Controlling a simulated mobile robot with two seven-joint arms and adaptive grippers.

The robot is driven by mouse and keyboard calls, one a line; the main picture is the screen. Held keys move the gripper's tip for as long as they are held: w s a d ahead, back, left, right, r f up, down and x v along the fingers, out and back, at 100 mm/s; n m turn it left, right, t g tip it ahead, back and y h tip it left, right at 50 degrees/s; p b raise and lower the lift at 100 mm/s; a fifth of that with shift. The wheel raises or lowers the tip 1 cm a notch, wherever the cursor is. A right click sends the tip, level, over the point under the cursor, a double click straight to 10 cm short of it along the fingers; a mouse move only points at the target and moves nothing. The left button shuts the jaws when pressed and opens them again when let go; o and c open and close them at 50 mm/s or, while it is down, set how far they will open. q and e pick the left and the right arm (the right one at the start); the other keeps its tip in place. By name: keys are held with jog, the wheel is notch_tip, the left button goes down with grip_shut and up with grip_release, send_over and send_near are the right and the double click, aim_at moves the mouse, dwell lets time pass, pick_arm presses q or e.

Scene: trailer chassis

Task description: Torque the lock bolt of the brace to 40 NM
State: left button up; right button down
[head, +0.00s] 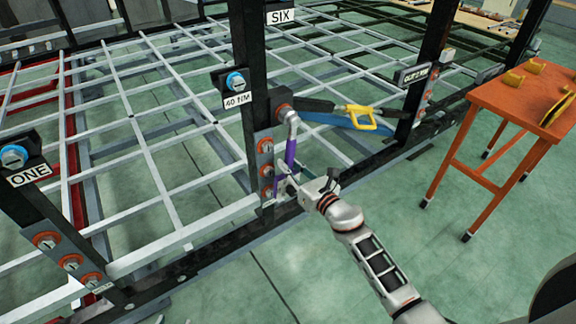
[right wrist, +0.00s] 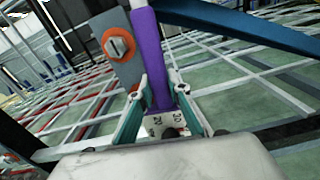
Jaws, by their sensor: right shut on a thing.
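My right gripper (head: 287,186) is shut on the purple handle of a torque wrench (head: 291,153), low beside the dark post. The wrench stands nearly upright, and its grey head meets the dark round fitting (head: 281,103) on the post; whether it is seated on the lock bolt is too small to tell. In the right wrist view the purple handle (right wrist: 146,62) rises between the two teal fingers (right wrist: 158,100), with a white numbered scale at its base. A blue brace bar (head: 345,131) runs right from the post. My left gripper is not in view.
A "40 NM" sign (head: 238,100) with a blue bolt (head: 236,81) is on the post above. Orange-ringed bolts (head: 266,146) sit close left of the wrench. A yellow-handled tool (head: 362,118) lies along the brace. An orange table (head: 520,100) stands right; green floor between is clear.

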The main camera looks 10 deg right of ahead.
jog(key=shift+v, duration=2.9)
jog(key=shift+s, duration=0.1)
